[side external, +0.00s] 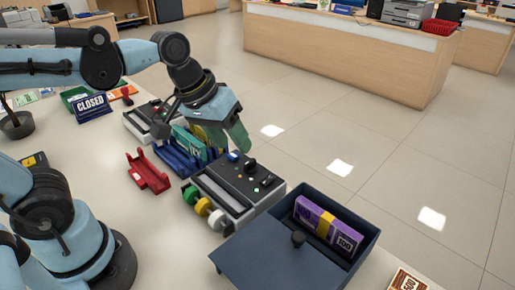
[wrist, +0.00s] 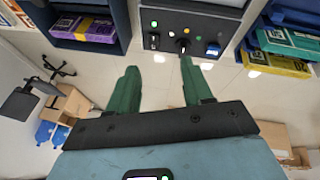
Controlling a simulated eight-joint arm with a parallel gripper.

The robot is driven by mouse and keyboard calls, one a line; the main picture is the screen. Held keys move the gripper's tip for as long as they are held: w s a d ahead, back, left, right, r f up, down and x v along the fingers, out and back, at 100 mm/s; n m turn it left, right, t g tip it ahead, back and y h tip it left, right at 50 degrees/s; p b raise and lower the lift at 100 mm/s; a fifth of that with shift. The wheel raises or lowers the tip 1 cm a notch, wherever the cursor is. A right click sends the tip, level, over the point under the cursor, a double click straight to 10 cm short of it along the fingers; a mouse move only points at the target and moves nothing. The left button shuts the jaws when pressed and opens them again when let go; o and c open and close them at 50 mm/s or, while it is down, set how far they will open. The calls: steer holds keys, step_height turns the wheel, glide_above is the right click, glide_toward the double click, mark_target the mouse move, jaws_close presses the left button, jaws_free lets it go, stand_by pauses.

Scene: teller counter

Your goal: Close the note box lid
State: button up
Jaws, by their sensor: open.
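The dark blue note box (side external: 360,243) stands at the counter's front right in the side view. A purple note bundle (side external: 328,225) with a yellow band shows inside. The box (wrist: 118,18) and the bundle (wrist: 84,28) also show at the wrist view's upper left; the knob is not in that view. My gripper (side external: 228,142), with green fingers, is open and empty, above and behind the black-topped machine, apart from the box. It also shows in the wrist view (wrist: 158,63).
The black-topped machine (side external: 236,183) with colored rollers stands between my gripper and the box. A blue rack (side external: 178,160) with note bundles and a red tray (side external: 148,172) are left of it. A brown note bundle (side external: 407,281) lies right of the box. Open floor lies beyond.

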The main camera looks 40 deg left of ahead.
steer(key=w+d+r+n+g+h, duration=0.1)
steer(key=w+d+r+n+g, duration=0.2)
steer(key=d, duration=0.5)
steer(key=n+g, duration=0.3)
steer(key=g, duration=0.2)
glide_toward(299, 235)
steer(key=shift+h, duration=0.3)
steer(key=x, duration=0.8)
steer(key=shift+a+f, duration=0.15)
steer(key=shift+a, duration=0.15)
jaws_close()
